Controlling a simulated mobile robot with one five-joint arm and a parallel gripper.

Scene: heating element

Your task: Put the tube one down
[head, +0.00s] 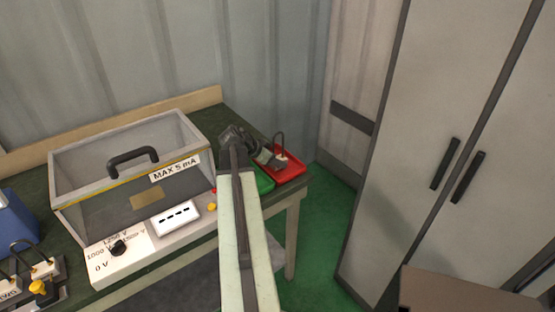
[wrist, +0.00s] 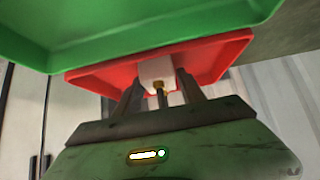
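Tube one (head: 282,158), a small pale block with a dark wire loop on top, is at the red tray (head: 297,173) on the bench's right end. In the wrist view its white block (wrist: 156,70) with a yellow tip sits between the fingers of my gripper (wrist: 160,88). The fingers appear to press on both its sides. The red tray (wrist: 225,58) is behind the block; whether the block touches the tray floor is hidden. In the head view my gripper (head: 264,157) reaches over the green tray (head: 264,183) toward the red one.
A clear-lidded box (head: 130,185) with a black handle fills the middle of the bench. A similar looped piece (head: 42,267) and a blue object (head: 14,223) are at lower left. A grey cabinet (head: 425,120) stands at right. Green floor lies between bench and cabinet.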

